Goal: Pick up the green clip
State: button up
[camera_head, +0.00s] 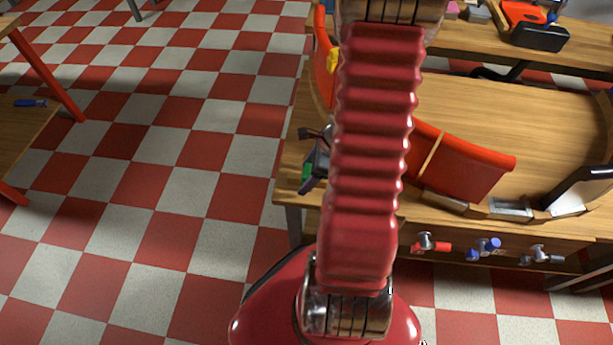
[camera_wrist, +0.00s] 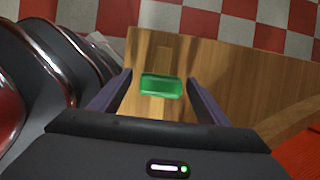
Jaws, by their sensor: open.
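The green clip (camera_wrist: 161,86) lies on the wooden bench top near its edge, in the middle of the wrist view. My gripper (camera_wrist: 160,79) is open, with one dark finger on each side of the clip. I see no contact between the fingers and the clip. How high the fingers are above the wood is hard to tell. In the head view, a small green patch (camera_head: 307,171) shows beside dark parts at the bench's left edge. My arm hides much of that area.
The wooden bench (camera_head: 480,115) carries a curved red wall (camera_head: 465,165) to the right of my arm. Red and blue handled fittings (camera_head: 485,247) stick out of its front. A second table (camera_head: 22,125) stands at the left. Checkered floor lies open between them.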

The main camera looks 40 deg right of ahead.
aim_at(307, 170)
jog(key=shift+c, duration=0.6)
jog(key=c, duration=1)
jog(key=shift+r, duration=0.1)
jog(key=shift+c, duration=0.2)
jog(key=shift+r, duration=4.95)
jog(key=shift+r, duration=2.5)
jog(key=shift+w, duration=0.1)
